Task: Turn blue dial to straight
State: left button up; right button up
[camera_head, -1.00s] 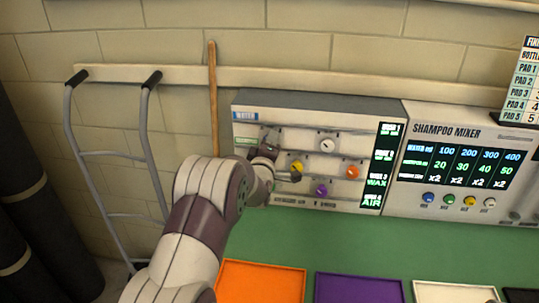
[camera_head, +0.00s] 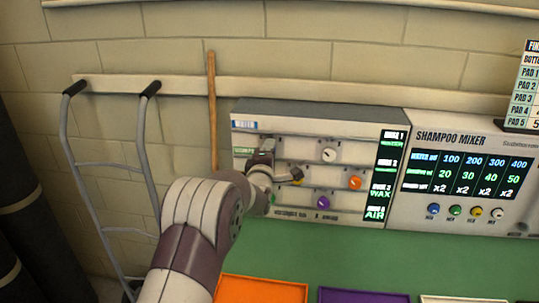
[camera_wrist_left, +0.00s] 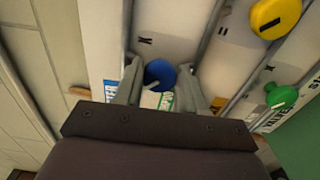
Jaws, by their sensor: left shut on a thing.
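The blue dial (camera_wrist_left: 160,74) is on the white valve panel (camera_head: 300,217) and shows between my left fingers in the wrist view. A pale pointer mark on it points toward the lower left of that view. My left gripper (camera_wrist_left: 163,80) is shut on the dial, one finger at each side. In the head view my left gripper (camera_head: 264,150) is at the panel's upper left and hides the blue dial. My right gripper is not in view.
Nearby dials are yellow (camera_wrist_left: 275,17), green (camera_wrist_left: 281,95), white (camera_head: 329,155), orange (camera_head: 355,183) and purple (camera_head: 323,202). The shampoo mixer (camera_head: 462,170) stands right of the panel. Orange (camera_head: 262,288) and purple (camera_head: 360,295) trays lie in front on the green counter (camera_head: 340,255).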

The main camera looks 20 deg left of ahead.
pick_arm(q)
jog(key=shift+f, duration=0.15)
jog(key=o, duration=1)
jog(key=shift+s, duration=0.1)
jog(key=b+v, duration=0.2)
jog(key=v, duration=1)
jog(key=shift+s, duration=0.35)
